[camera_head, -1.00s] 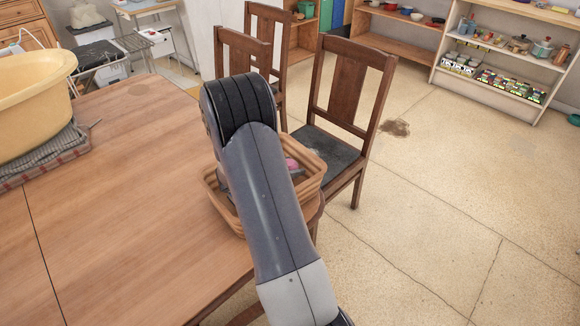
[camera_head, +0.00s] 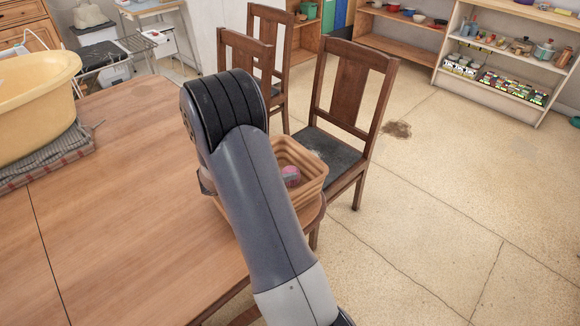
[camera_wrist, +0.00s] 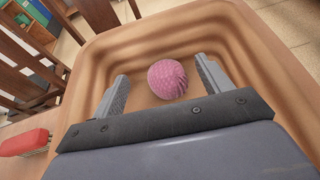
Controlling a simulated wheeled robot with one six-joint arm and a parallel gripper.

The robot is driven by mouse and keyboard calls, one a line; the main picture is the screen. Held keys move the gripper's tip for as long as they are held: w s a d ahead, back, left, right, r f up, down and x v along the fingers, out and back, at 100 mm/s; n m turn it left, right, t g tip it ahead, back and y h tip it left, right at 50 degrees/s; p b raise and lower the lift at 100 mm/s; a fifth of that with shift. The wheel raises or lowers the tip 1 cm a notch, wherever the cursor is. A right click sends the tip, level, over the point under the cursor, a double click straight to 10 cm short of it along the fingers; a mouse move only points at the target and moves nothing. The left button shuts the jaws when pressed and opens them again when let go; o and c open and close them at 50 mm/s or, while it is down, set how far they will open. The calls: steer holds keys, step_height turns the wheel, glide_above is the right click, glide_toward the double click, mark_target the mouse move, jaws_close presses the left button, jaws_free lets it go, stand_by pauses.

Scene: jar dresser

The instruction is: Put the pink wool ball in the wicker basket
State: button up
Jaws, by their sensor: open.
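The pink wool ball (camera_wrist: 167,79) lies inside the wicker basket (camera_wrist: 262,58), on its floor as far as the wrist view shows. In the head view the pink ball (camera_head: 291,176) shows past the edge of my arm, inside the basket (camera_head: 311,186) at the table corner. My gripper (camera_wrist: 160,75) is open above the basket, with one finger to each side of the ball in the wrist view. I see a gap between the ball and each finger. My arm hides the gripper and the left part of the basket in the head view.
The wooden table (camera_head: 110,215) has free room left of the basket. A yellow tub (camera_head: 35,105) stands on a folded cloth (camera_head: 50,160) at the far left. Wooden chairs (camera_head: 345,110) stand close behind the basket. A red object (camera_wrist: 24,142) lies beside the basket.

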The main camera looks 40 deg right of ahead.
steer(key=v, duration=0.6)
steer(key=shift+a, duration=0.25)
steer(key=shift+r, duration=0.15)
